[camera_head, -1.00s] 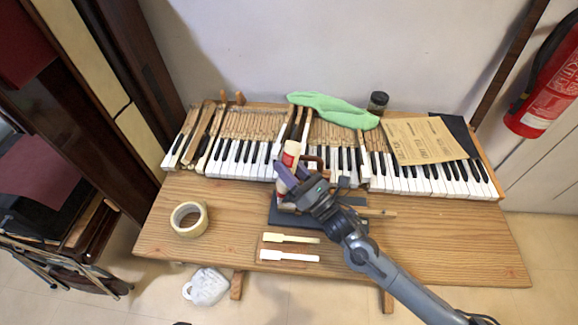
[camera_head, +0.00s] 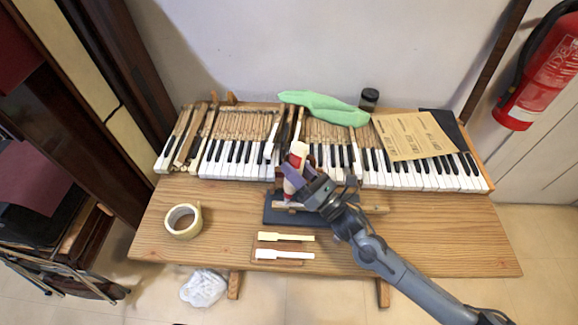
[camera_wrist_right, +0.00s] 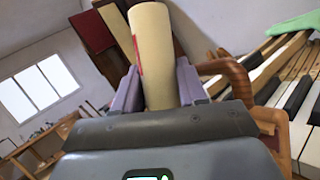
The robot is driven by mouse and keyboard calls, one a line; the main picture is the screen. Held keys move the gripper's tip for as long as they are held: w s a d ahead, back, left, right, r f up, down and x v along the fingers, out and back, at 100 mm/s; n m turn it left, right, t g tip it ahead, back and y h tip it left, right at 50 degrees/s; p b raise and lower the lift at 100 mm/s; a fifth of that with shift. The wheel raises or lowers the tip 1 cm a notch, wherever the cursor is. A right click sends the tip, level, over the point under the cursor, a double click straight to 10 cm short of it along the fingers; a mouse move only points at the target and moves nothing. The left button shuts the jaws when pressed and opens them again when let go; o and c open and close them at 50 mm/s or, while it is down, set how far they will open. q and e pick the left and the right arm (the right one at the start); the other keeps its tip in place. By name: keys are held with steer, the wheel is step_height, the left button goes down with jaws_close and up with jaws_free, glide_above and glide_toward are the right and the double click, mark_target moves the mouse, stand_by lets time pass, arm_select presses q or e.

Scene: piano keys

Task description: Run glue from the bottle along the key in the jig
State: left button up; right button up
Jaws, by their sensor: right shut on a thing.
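My right gripper (camera_head: 299,184) is shut on the glue bottle (camera_head: 297,158), a white bottle with red markings. The bottle stands roughly upright, slightly tilted, over the dark mat. In the right wrist view the cream bottle (camera_wrist_right: 156,55) sits between the two purple fingers (camera_wrist_right: 158,92). The jig (camera_head: 374,208) lies on the dark mat (camera_head: 273,214), mostly hidden behind my gripper and arm. The key in the jig is too covered to make out clearly. The bottle's tip and any glue are not visible. My left gripper is not in view.
The piano keyboard (camera_head: 415,178) runs along the back of the wooden table (camera_head: 170,250). A tape roll (camera_head: 183,221) lies at left. Two loose key pieces (camera_head: 286,254) lie in front of the mat.

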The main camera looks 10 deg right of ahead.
steer(key=shift+s+d+p, duration=0.55)
steer(key=shift+s+d, duration=0.3)
steer(key=shift+d, duration=4.45)
steer(key=shift+w+a+b, duration=0.2)
steer(key=shift+w+a, duration=0.1)
steer(key=shift+a, duration=1.5)
steer(key=shift+w+a+b, duration=0.25)
steer(key=shift+w+a, duration=0.05)
steer(key=shift+a, duration=1.55)
steer(key=shift+w+a+b, duration=0.2)
steer(key=shift+w+a, duration=0.1)
steer(key=shift+a, duration=1.5)
steer(key=a, duration=0.3)
steer(key=shift+w+a+f+b, duration=0.1)
steer(key=shift+w+a+b, duration=0.05)
steer(key=shift+w+b, duration=0.15)
